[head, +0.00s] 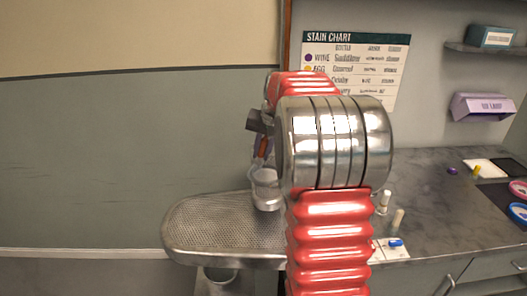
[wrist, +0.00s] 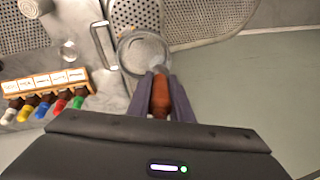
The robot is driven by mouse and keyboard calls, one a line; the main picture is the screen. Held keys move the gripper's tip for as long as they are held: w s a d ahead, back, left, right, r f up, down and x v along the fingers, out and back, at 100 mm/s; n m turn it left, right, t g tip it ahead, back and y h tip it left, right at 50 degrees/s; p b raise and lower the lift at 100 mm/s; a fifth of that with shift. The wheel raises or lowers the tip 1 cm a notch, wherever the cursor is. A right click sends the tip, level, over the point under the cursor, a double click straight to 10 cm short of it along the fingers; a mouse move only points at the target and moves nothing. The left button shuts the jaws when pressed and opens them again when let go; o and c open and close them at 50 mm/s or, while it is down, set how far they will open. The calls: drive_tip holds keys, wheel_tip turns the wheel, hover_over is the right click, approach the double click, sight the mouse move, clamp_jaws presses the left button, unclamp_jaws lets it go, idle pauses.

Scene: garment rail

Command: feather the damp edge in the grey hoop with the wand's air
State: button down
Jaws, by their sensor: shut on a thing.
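My gripper (wrist: 160,84) is shut on a brown-orange handled tool (wrist: 160,98), which also shows in the head view (head: 263,147). The tool points down at a clear round vessel (wrist: 143,50); its tip is hard to make out, and I cannot tell whether it is inside. I cannot tell whether this tool is the wand. The vessel also shows in the head view (head: 265,190), on the perforated metal board. A pink-rimmed hoop (head: 518,188) and a blue-rimmed hoop (head: 518,212) lie at the far right of the head view. No grey hoop is recognisable.
The perforated metal board (head: 205,222) has bare room left of the vessel. A rack (wrist: 50,82) holds several colour-capped bottles beside it. Small bottles (head: 384,202) stand on the counter (head: 440,222). A stain chart (head: 354,70) hangs behind. My arm hides the counter's middle.

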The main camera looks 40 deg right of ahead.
idle(0.3)
drive_tip(key=shift+s+a, duration=0.75)
drive_tip(key=shift+a, duration=0.2)
drive_tip(key=shift+s+a, duration=0.2)
drive_tip(key=shift+s, duration=0.4)
drive_tip(key=shift+s+a, duration=0.15)
drive_tip(key=shift+s, duration=0.45)
drive_tip(key=shift+s, duration=0.1)
drive_tip(key=shift+s+d, duration=0.2)
drive_tip(key=shift+s, duration=0.35)
drive_tip(key=shift+s+d, duration=0.2)
drive_tip(key=shift+s, duration=0.3)
drive_tip(key=shift+d, duration=0.1)
drive_tip(key=shift+s+d, duration=0.7)
drive_tip(key=shift+d, duration=0.25)
